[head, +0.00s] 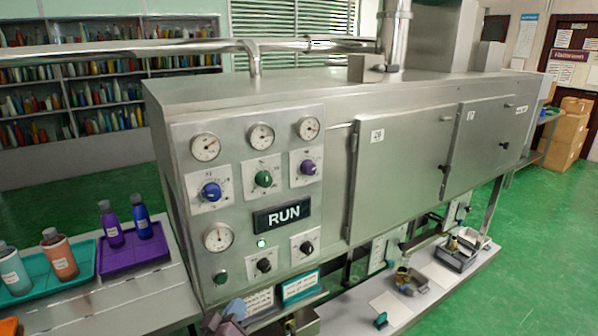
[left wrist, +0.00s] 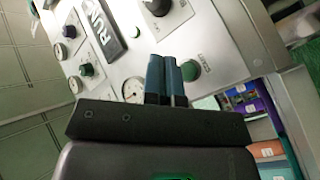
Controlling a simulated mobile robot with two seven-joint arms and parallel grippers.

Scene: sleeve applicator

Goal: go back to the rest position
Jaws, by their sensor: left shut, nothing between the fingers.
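My left gripper (head: 234,309) is at the bottom of the head view, in front of the lower left of the machine's control panel. In the left wrist view its two blue fingers (left wrist: 167,76) are side by side, shut, with nothing between them. The steel machine (head: 255,110) carries dials, coloured knobs and a black RUN sign (head: 282,215). A small green light (head: 261,243) glows below the sign. A green button (head: 221,277) is low on the panel; it also shows just beyond the fingertips in the left wrist view (left wrist: 191,69). I cannot tell if they touch. My right gripper is not in view.
A teal tray (head: 88,280) and a purple tray (head: 150,252) with bottles stand on a bench at the left. Small fixtures (head: 410,282) sit on a low shelf below the machine. Green floor is open at the right, with cardboard boxes (head: 567,130) behind.

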